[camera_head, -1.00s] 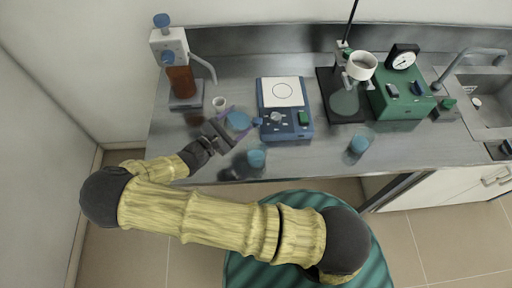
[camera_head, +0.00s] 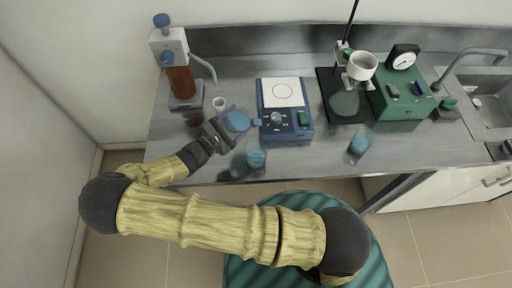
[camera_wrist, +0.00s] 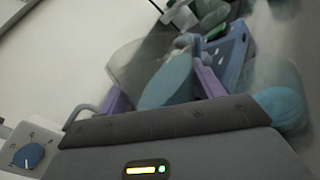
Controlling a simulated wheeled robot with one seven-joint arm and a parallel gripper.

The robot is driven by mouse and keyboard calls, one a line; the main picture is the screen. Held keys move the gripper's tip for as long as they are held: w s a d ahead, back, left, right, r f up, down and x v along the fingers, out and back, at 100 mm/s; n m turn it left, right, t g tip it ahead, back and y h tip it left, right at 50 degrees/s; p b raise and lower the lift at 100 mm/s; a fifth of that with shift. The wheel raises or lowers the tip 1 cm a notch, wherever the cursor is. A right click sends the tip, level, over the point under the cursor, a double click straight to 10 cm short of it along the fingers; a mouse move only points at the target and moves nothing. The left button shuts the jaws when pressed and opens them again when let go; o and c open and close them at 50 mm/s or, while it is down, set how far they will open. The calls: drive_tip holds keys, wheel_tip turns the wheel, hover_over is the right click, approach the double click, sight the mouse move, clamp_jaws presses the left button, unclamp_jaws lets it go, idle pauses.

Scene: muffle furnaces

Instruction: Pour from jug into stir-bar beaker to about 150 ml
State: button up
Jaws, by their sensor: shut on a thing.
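My gripper (camera_head: 238,122) is shut on a clear vessel of blue liquid, apparently the jug (camera_head: 236,120), left of the blue stirrer. In the wrist view the jug (camera_wrist: 168,82) sits between the purple fingers (camera_wrist: 160,92), its liquid surface slanted in the picture. A clear beaker with blue liquid (camera_head: 256,158) stands near the bench front, just below and right of the jug; it also shows at the right of the wrist view (camera_wrist: 284,106). Another blue-filled beaker (camera_head: 358,146) stands further right. I cannot make out a stir bar or graduations. No stream of liquid is visible.
The stirrer (camera_head: 285,124) has a bare white plate. A bottle dispenser (camera_head: 181,80) and small white cup (camera_head: 220,103) stand left. A ring stand (camera_head: 345,103), green device (camera_head: 402,98) and sink (camera_head: 490,100) lie right. The bench front between the beakers is clear.

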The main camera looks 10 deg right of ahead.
drive_tip(key=shift+m, duration=0.4)
drive_tip(key=shift+f+m+b, duration=0.1)
drive_tip(key=shift+m+b, duration=0.25)
drive_tip(key=shift+m, duration=0.45)
idle(0.4)
idle(0.3)
drive_tip(key=shift+m, duration=0.4)
drive_tip(key=shift+s+d+f+m+b, duration=0.1)
drive_tip(key=shift+f+m+b, duration=0.15)
drive_tip(key=shift+m, duration=0.25)
idle(0.6)
drive_tip(key=shift+m, duration=0.3)
drive_tip(key=shift+d, duration=0.1)
idle(1.5)
